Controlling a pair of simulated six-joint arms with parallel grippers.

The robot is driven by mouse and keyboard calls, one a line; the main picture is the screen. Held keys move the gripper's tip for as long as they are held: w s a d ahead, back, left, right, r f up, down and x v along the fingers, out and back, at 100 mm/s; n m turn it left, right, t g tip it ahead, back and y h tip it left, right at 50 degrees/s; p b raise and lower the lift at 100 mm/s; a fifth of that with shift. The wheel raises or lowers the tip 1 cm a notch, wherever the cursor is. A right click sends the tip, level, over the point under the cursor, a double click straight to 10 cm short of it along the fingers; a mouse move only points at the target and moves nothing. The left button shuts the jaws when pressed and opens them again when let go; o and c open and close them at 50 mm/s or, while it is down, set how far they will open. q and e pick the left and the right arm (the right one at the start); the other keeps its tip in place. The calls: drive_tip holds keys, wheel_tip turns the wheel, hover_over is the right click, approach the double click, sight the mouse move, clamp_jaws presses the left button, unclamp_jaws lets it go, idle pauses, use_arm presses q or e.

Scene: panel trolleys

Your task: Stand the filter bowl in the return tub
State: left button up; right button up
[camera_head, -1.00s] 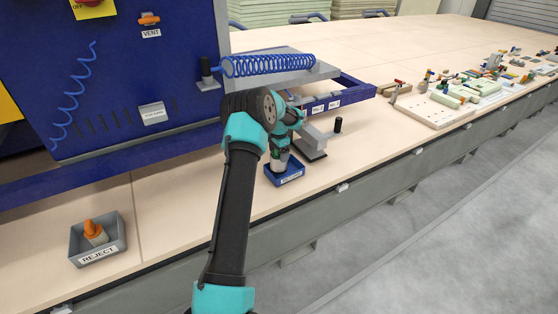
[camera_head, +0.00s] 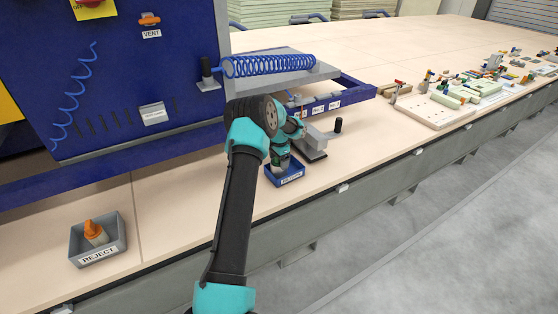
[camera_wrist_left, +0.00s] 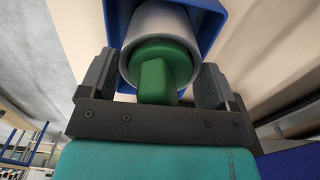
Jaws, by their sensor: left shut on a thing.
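The filter bowl (camera_wrist_left: 140,32) is a pale grey cylinder with a green knob (camera_wrist_left: 158,72) at its near end. In the left wrist view it sits between the two fingers of my left gripper (camera_wrist_left: 152,85), which is shut on it. The blue return tub (camera_head: 291,179) stands on the bench in the head view, right under my left gripper (camera_head: 281,163). In the left wrist view, blue tub walls (camera_wrist_left: 209,25) show around the far end of the bowl. Whether the bowl touches the tub floor is hidden. My right gripper is not in view.
A grey REJECT tub (camera_head: 115,243) with an orange-topped part (camera_head: 94,232) stands at the lower left. A blue panel (camera_head: 130,75) rises behind. A grey bracket with a black post (camera_head: 338,125) is close right of the return tub. The bench front edge is near.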

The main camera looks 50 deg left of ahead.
use_arm(q)
drive_tip(key=o, duration=1.4)
drive_tip(key=shift+f, duration=0.1)
wheel_tip(320, 180, up, 12)
drive_tip(key=shift+r, duration=0.15)
